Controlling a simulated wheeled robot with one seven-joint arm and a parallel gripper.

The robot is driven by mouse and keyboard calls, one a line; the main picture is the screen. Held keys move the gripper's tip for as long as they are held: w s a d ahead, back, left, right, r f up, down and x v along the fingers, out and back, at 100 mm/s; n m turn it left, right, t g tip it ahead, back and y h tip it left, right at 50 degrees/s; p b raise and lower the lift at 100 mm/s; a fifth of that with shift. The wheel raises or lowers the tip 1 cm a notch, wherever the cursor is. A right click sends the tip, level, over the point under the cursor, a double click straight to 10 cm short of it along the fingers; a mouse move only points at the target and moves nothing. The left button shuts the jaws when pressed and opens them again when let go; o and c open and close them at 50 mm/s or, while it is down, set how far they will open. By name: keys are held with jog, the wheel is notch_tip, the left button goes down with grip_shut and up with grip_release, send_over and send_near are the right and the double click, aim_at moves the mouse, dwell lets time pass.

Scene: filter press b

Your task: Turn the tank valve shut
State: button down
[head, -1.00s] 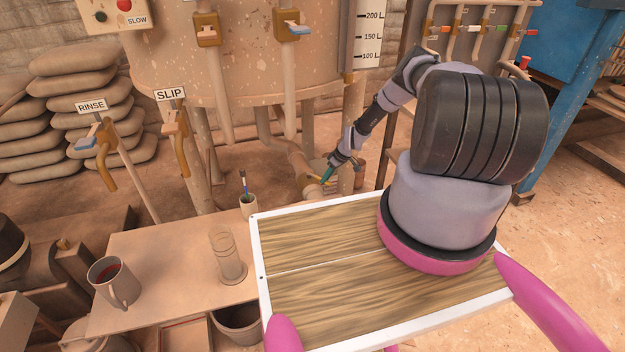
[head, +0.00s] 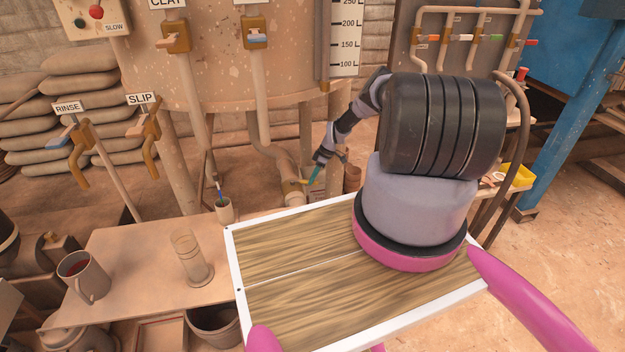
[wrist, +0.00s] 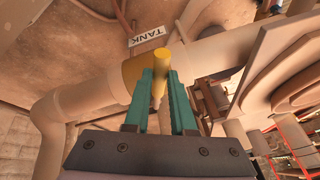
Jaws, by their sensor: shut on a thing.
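The tank valve's yellow handle (wrist: 159,58) is in the middle of the wrist view, under a white TANK sign (wrist: 145,36). Its ochre valve body (wrist: 133,76) sits on a pale pipe (wrist: 100,82). The teal fingers of my gripper (wrist: 160,88) are shut on the handle, one on each side of it. The handle points towards the wrist camera, so its angle to the pipe is hard to judge. In the head view my gripper (head: 312,180) is low beside the pipe under the tank (head: 215,60); the handle there is small and partly hidden.
A workbench (head: 130,250) at left holds a mug (head: 84,276), a glass cylinder (head: 192,260) and a brush cup (head: 224,210). RINSE (head: 78,140) and SLIP (head: 146,125) valves stand behind it. A blue post (head: 575,130) stands at right, with open floor before it.

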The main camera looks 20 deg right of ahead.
dwell(0.3)
jog(key=c, duration=0.8)
grip_release()
jog(key=shift+o, duration=0.2)
jog(key=v, duration=1)
jog(key=shift+r, duration=0.35)
jog(key=shift+d, duration=0.15)
